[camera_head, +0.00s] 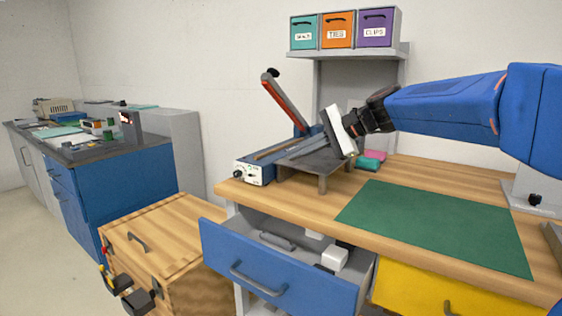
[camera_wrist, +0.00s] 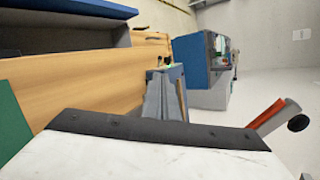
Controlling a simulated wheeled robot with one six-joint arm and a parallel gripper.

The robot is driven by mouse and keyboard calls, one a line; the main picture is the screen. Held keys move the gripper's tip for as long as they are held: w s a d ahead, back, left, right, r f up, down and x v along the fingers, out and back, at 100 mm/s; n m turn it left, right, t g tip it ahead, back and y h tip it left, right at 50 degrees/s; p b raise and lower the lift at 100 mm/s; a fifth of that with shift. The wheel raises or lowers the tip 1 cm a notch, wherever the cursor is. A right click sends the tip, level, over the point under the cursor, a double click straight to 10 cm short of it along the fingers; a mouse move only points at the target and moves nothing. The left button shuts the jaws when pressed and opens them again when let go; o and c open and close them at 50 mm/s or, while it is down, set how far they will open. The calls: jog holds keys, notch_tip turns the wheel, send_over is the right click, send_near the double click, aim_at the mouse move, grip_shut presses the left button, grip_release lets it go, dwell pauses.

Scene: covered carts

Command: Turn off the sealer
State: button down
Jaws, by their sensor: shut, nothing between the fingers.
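The sealer (camera_head: 272,155) is a long blue bar machine on the left end of the wooden workbench. Its red-and-black lever (camera_head: 284,98) stands raised; the lever also shows in the wrist view (camera_wrist: 266,116). A white control panel (camera_head: 252,174) with a dark knob and a small green mark is on its near end. The knob's exact setting is too small to tell. My gripper (camera_head: 303,151) is shut and empty, above the grey stand beside the sealer, behind and right of the panel. Whether it touches anything is unclear. A white-and-black part of my gripper (camera_wrist: 150,148) fills the lower wrist view.
A grey stand (camera_head: 325,166) adjoins the sealer. A green mat (camera_head: 436,222) lies to the right. A blue drawer (camera_head: 282,277) is open below the bench, holding white and dark items. A wooden cabinet (camera_head: 165,245) stands left. Labelled bins (camera_head: 338,30) sit on the shelf above.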

aim_at(255, 176)
jog(key=x, duration=1.3)
jog(key=shift+a+f, duration=0.1)
jog(key=shift+s+a+f+n+t+h, duration=0.1)
jog(key=shift+s+n+t+h, duration=0.1)
jog(key=shift+n+t+h, duration=0.25)
dwell(0.3)
jog(key=shift+s+a+f+n+t+h, duration=0.15)
jog(key=shift+n+t+h, duration=0.1)
jog(key=shift+n+h, duration=0.15)
jog(key=shift+s+a+f+n+t+h, duration=0.15)
jog(key=shift+f+n+t+h, duration=0.15)
jog(key=shift+n+t, duration=0.35)
jog(key=shift+s+a+f+n+t+h, duration=0.1)
jog(key=shift+s+f+n+t+h, duration=0.1)
jog(key=shift+n+t+h, duration=0.3)
jog(key=shift+w, duration=0.15)
jog(key=shift+w+d, duration=0.1)
jog(key=shift+d, duration=0.05)
jog(key=shift+w+d+r, duration=0.35)
jog(key=shift+w, duration=0.1)
jog(key=shift+d+r, duration=0.1)
